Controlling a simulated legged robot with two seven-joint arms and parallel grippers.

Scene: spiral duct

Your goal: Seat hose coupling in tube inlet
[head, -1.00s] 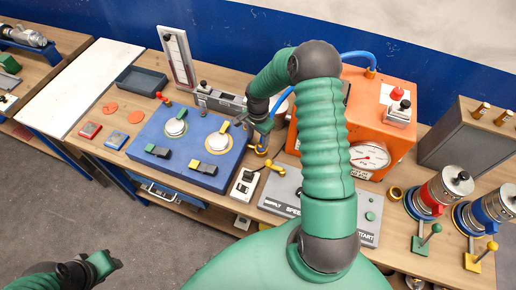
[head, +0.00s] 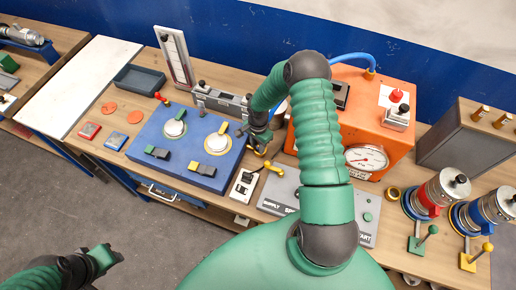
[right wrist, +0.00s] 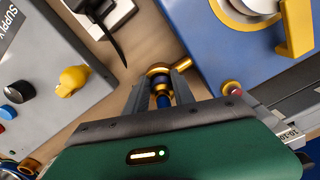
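My right gripper (head: 258,138) is low over the bench, between the blue panel and the grey supply box. In the right wrist view its two fingers (right wrist: 162,84) stand on either side of a dark coupling with a brass collar (right wrist: 162,100) and blue hose below it, and appear shut on it. A brass ring fitting (right wrist: 178,67) lies right at the fingertips; whether the coupling touches or sits in it, I cannot tell. The blue hose (head: 345,58) arches from the orange box and passes behind my right arm. My left gripper (head: 106,258) is at the lower left, off the bench.
The blue panel (head: 160,140) with round dials is left of the right gripper. The grey supply box (head: 284,186) with a yellow knob (right wrist: 72,80) is close on the other side. The orange box (head: 350,115) with a gauge stands behind my arm.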

